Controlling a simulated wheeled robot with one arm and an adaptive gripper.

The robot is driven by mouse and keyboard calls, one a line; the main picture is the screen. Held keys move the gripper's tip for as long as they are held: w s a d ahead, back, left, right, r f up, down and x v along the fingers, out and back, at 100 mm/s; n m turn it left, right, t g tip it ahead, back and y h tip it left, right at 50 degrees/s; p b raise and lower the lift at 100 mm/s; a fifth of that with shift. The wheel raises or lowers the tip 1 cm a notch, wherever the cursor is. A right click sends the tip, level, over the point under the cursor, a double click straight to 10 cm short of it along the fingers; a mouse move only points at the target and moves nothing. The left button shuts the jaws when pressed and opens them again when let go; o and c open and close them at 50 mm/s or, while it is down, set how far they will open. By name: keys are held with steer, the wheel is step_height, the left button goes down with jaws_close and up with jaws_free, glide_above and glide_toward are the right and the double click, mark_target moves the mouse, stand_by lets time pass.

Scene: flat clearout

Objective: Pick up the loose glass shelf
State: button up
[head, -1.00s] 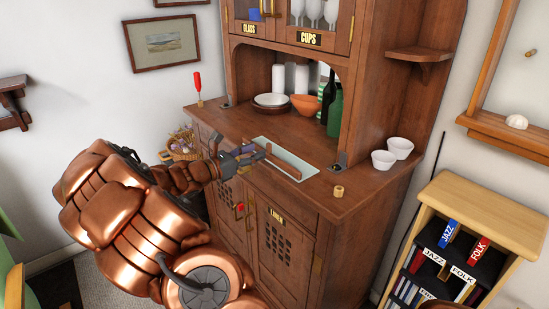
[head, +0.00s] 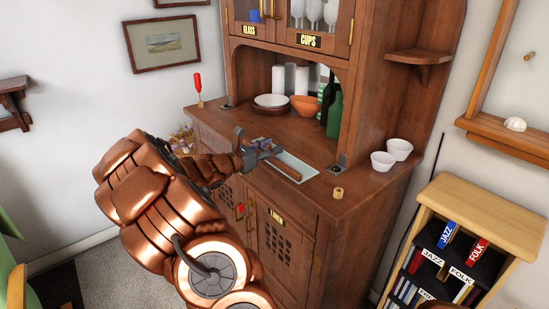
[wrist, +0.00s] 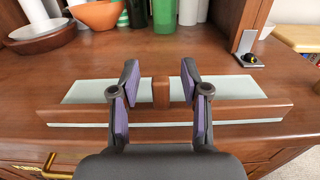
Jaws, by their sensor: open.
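The glass shelf (head: 302,166) is a pale pane lying flat on the wooden cabinet counter, near its front edge. A brown wooden strip runs along it, with a short wooden block standing up from the middle of the strip. In the wrist view the pane (wrist: 228,90) shows on both sides of my gripper (wrist: 160,75). My gripper is open, with one purple-padded finger on each side of the block and a gap on both sides. In the head view my gripper (head: 264,148) is over the left part of the pane and hides some of it.
An orange bowl (head: 304,106), white dishes and green bottles stand behind on the counter. Two white cups (head: 383,162) and a small tan ring (head: 338,193) are to the right. A dark bracket (wrist: 246,50) stands behind the pane's right end. The counter between is clear.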

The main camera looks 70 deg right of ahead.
jaws_close()
stand_by(0.4)
steer(key=shift+r, duration=0.15)
